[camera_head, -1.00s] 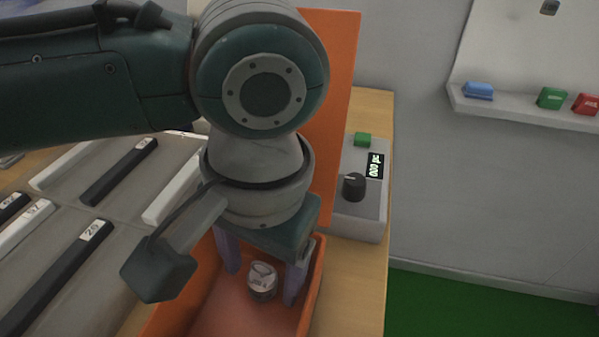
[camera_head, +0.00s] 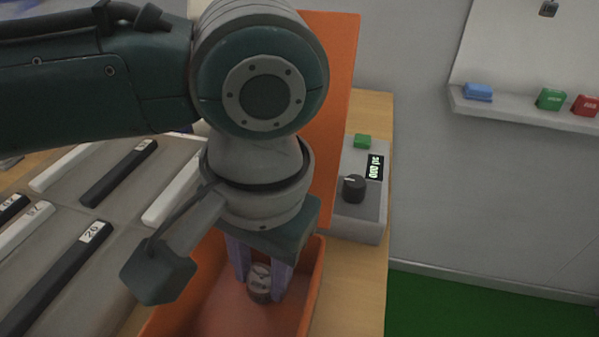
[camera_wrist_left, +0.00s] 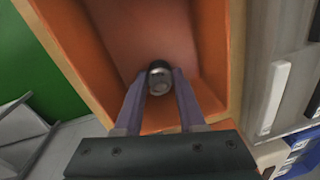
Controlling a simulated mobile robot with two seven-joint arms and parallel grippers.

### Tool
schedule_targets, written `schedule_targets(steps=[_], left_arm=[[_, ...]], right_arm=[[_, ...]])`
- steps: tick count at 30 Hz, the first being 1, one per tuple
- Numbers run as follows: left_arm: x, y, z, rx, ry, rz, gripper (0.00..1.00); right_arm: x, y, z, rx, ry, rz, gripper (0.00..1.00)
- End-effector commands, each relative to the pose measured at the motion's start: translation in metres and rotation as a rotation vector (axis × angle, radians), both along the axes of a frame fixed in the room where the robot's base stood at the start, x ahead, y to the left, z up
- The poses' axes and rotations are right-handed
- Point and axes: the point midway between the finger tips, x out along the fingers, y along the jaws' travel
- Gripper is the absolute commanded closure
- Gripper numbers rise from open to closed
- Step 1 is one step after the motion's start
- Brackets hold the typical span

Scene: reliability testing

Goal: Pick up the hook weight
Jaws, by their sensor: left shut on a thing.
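The hook weight (camera_head: 260,287) is a small grey metal cylinder inside the orange box (camera_head: 215,315). My left gripper (camera_head: 260,280) reaches down into the box and its two purple fingers are shut on the upper part of the weight. In the left wrist view the weight (camera_wrist_left: 160,80) sits between the tips of my left gripper (camera_wrist_left: 159,86), over the orange floor. The hook is partly hidden by the fingers. I cannot tell whether the weight touches the box floor. My right gripper is not in view.
A grey control box (camera_head: 362,205) with a dark knob, a display and a green button stands right of the orange box. An upright orange panel (camera_head: 335,110) rises behind. A grey rack (camera_head: 120,240) with black and white labelled bars lies to the left.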

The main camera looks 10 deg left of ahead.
Motion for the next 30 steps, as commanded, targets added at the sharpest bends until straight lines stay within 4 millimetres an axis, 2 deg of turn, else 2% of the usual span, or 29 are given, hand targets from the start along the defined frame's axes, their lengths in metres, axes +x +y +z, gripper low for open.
schedule_targets(steps=[5, 11, 17, 24, 27, 30], left_arm=[[0.0, 0.0, 0.003, -0.001, -0.001, 0.0, 1.0], [0.001, -0.001, 0.023, -0.002, -0.001, 0.0, 1.0], [0.001, -0.001, 0.072, -0.004, -0.004, -0.001, 1.0], [0.001, -0.001, 0.144, -0.004, -0.005, -0.002, 1.0], [0.001, 0.0, 0.17, -0.001, -0.004, 0.0, 1.0], [0.001, 0.0, 0.187, 0.0, -0.004, 0.0, 1.0]], right_arm=[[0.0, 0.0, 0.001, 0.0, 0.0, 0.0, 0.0], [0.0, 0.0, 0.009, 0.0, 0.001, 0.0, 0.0], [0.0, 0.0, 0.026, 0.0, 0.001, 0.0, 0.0], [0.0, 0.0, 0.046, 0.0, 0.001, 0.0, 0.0], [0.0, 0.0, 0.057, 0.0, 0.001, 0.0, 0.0], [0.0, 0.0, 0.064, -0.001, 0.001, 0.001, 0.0]])
